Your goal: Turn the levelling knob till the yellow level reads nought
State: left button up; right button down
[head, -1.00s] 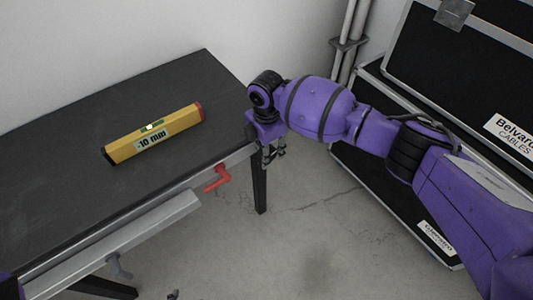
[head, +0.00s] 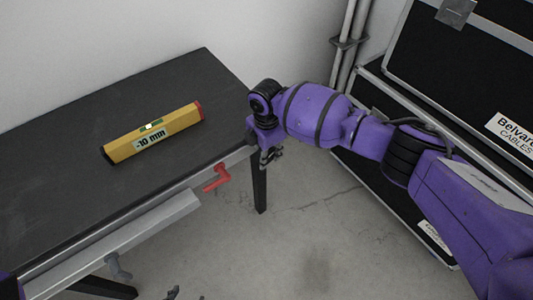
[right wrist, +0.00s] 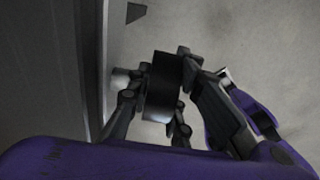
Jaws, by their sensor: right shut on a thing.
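The yellow level (head: 172,126) lies on the dark table top in the head view. Its display reads -10 mm, with a green vial window above the figures. My right gripper (head: 268,157) is at the table's right front corner, low beside its edge. In the right wrist view, my right gripper (right wrist: 155,110) is shut on a dark round knob (right wrist: 162,84), with fingers on both sides of it. The knob is not clearly visible in the head view. Two small dark tips show at the head view's bottom edge; I cannot tell whether they are my left gripper.
A red lever (head: 216,178) sticks out from the front edge of the table (head: 60,150). A grey handle (head: 118,266) hangs below that edge, near a metal rail (head: 130,235). A black case (head: 480,100) stands open at the right. Bare floor lies in front.

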pick_arm(q)
jog(key=shift+r, duration=0.15)
pick_arm(e)
jog(key=shift+a+r+t+h+p, duration=0.1)
jog(key=shift+r+t+h+p, duration=0.1)
jog(key=shift+t+h+p, duration=1.1)
jog(key=shift+h+p, duration=0.05)
jog(key=shift+h, duration=0.45)
jog(key=shift+f+t+h, duration=0.15)
jog(key=shift+t+h, duration=0.35)
jog(key=shift+h, duration=0.1)
pick_arm(q)
jog(key=r, duration=0.3)
jog(key=shift+w+a, duration=0.1)
jog(key=shift+w, duration=0.2)
pick_arm(e)
jog(key=shift+t+h, duration=0.3)
jog(key=shift+h, duration=0.1)
pick_arm(q)
jog(key=shift+w+r, duration=0.2)
jog(key=shift+w, duration=0.2)
pick_arm(e)
jog(key=c, duration=1.6)
grip_release()
